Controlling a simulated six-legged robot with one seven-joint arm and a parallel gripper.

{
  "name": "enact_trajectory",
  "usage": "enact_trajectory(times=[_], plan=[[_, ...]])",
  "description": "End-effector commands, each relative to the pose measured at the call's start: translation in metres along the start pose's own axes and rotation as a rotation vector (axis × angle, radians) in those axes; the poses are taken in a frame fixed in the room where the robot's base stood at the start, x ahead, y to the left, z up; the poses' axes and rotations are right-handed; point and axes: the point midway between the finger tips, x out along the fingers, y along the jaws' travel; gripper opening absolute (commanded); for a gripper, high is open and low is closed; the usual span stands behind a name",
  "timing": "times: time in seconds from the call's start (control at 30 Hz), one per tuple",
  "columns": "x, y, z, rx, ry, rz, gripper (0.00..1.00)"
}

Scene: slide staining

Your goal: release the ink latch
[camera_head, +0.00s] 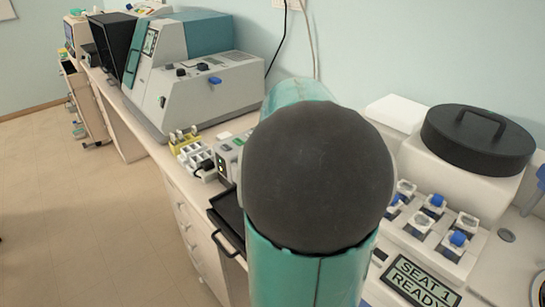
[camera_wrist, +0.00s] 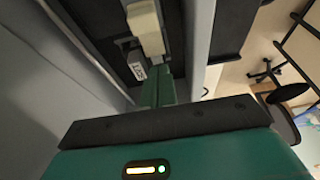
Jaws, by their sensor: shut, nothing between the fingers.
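My gripper (camera_wrist: 158,88) shows in the wrist view as green fingers close together, with nothing visible between them. Just beyond the fingertips is a small grey block with a dark-lettered label (camera_wrist: 137,70), which I cannot read with certainty. A cream upright piece (camera_wrist: 146,28) stands beside it in a dark recess. I cannot tell which of these is the ink latch, or whether the fingers touch either one. In the head view my own arm covers the middle, and the gripper is hidden.
A grey and teal machine (camera_head: 205,92) stands on the bench at left. At right is a white machine with a black lid (camera_head: 478,138), blue-topped holders and a display (camera_head: 420,282) reading "SEAT 1 READY". Floor at left is clear.

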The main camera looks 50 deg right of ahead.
Motion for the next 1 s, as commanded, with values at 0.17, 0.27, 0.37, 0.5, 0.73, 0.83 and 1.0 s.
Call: enact_trajectory(times=[0.17, 0.27, 0.37, 0.5, 0.73, 0.83, 1.0], plan=[[-0.013, 0.001, 0.027, 0.004, 0.002, 0.003, 0.0], [-0.015, 0.0, 0.034, 0.002, 0.0, 0.001, 0.0], [-0.016, 0.0, 0.037, 0.002, 0.0, 0.001, 0.0], [-0.016, 0.0, 0.037, 0.001, 0.0, 0.001, 0.0], [-0.018, 0.001, 0.043, 0.002, 0.0, 0.002, 0.0], [-0.023, 0.0, 0.056, 0.002, 0.0, 0.003, 0.0], [-0.029, 0.0, 0.073, 0.001, 0.001, 0.001, 0.0]])
